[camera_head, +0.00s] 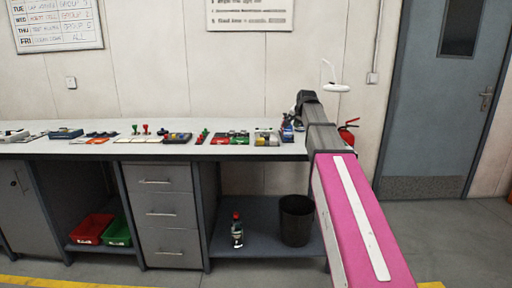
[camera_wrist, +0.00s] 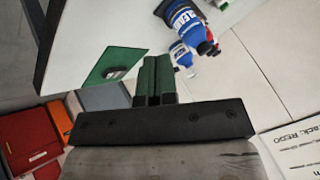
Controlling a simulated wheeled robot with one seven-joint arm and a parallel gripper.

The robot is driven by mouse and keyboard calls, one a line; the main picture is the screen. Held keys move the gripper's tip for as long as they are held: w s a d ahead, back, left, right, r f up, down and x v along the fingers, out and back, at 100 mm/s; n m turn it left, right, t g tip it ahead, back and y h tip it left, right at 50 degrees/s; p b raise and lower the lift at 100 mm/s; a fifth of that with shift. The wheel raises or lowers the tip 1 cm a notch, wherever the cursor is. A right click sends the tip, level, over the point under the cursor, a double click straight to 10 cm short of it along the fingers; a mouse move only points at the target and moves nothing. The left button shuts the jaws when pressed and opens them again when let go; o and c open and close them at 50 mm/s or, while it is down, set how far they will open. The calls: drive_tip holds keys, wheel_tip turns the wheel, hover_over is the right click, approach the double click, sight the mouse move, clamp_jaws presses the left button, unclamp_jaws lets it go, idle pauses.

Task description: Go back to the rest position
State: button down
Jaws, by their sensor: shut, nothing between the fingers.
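My gripper (camera_wrist: 156,62) shows in the wrist view as two dark green fingers close together on a black bar. It is shut and empty, and points toward the white bench top. In the head view my arm reaches from the lower right to the right end of the bench (camera_head: 105,149). Its dark end hides part of the small items there, and the fingers are not clear in that view. In the wrist view a blue labelled bottle (camera_wrist: 182,16) and a smaller bottle (camera_wrist: 182,56) are ahead of the fingers. A green plate (camera_wrist: 108,66) is to their left.
Several small coloured parts (camera_head: 232,138) line the bench. Below are a black bin (camera_head: 296,222), a bottle (camera_head: 237,232), red (camera_head: 91,229) and green (camera_head: 118,232) trays. A red extinguisher (camera_head: 347,131) and door (camera_head: 440,90) are right.

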drive_tip(key=s+f+n+g, duration=0.2)
drive_tip(key=s+f, duration=0.5)
drive_tip(key=f, duration=0.4)
drive_tip(key=s+f+n+g, duration=0.1)
drive_tip(key=s+f+g, duration=0.1)
drive_tip(key=s+f, duration=0.8)
drive_tip(key=s+f+n+g, duration=0.2)
drive_tip(key=s+f, duration=0.3)
drive_tip(key=f, duration=0.8)
drive_tip(key=s+f+n+g, duration=0.2)
drive_tip(key=s+f, duration=0.7)
drive_tip(key=s, duration=0.4)
drive_tip(key=shift+a+f+h, duration=0.2)
drive_tip(key=shift+f+h, duration=0.1)
drive_tip(key=shift+h, duration=0.1)
